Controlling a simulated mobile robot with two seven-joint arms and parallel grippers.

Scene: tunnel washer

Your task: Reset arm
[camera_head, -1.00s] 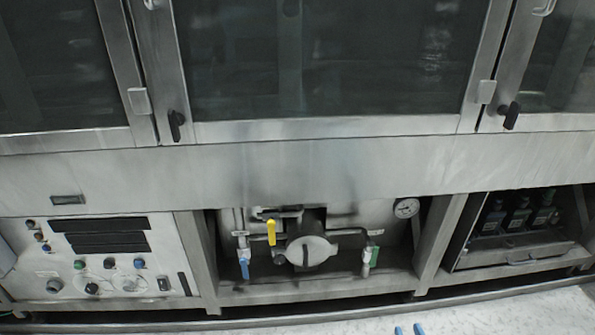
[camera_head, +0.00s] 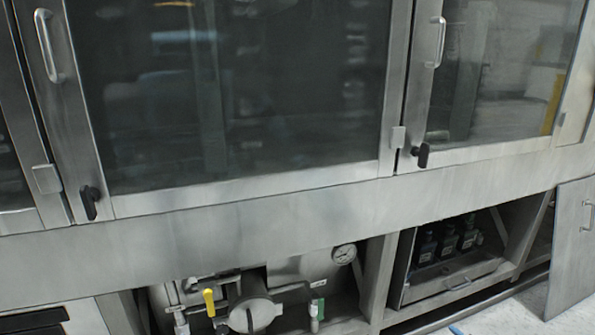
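Neither of my grippers can be made out in the head view. A small blue piece (camera_head: 456,330) shows at the bottom edge, right of centre, and I cannot tell what it belongs to. The tunnel washer fills the view. Its large middle glass door (camera_head: 240,90) and right glass door (camera_head: 500,70) look shut. Black latches sit at the lower door corners, one on the left (camera_head: 90,202) and one on the right (camera_head: 421,154).
Below is an open bay with a yellow-handled valve (camera_head: 209,302), a round cap (camera_head: 255,314) and a gauge (camera_head: 344,254). An open compartment at right holds several dark bottles (camera_head: 447,243). A metal panel (camera_head: 573,250) stands at the far right. Pale floor (camera_head: 505,318) shows at bottom right.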

